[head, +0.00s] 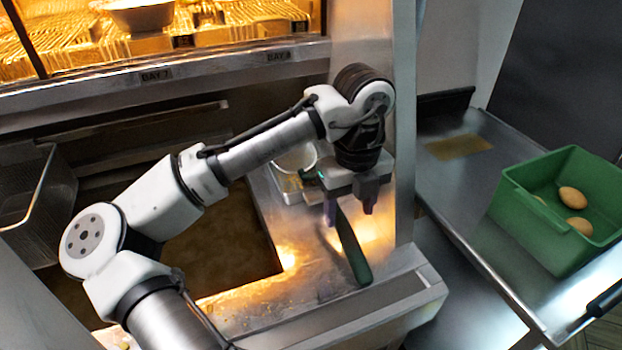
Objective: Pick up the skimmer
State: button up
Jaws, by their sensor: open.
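The skimmer shows as a dark green handle (354,250) on the steel ledge beside the fryer, its near end toward the ledge's front edge. Its far part runs up behind my gripper, and its head is hidden or cannot be made out. My gripper (349,206) is open and points down over the far part of the handle. Its two fingers appear on either side of the handle in the picture. I cannot tell whether they touch it or how far above it they are.
A steel post (403,130) stands close right of my gripper. A pale round container (296,158) sits just behind it. The fryer vat (225,245) and a wire basket (35,200) lie left. A green bin (545,225) with several potato-like items stands on the right counter (480,220).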

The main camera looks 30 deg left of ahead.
aim_at(346, 228)
notch_tip(346, 228, down, 3)
jog(key=shift+r, duration=0.2)
jog(key=f, duration=0.1)
jog(key=f+p, duration=0.1)
jog(key=f, duration=0.2)
jog(key=shift+s+a, duration=0.1)
jog(key=shift+s, duration=0.15)
jog(key=shift+f+p, duration=0.3)
jog(key=shift+f, duration=0.3)
grip_shut()
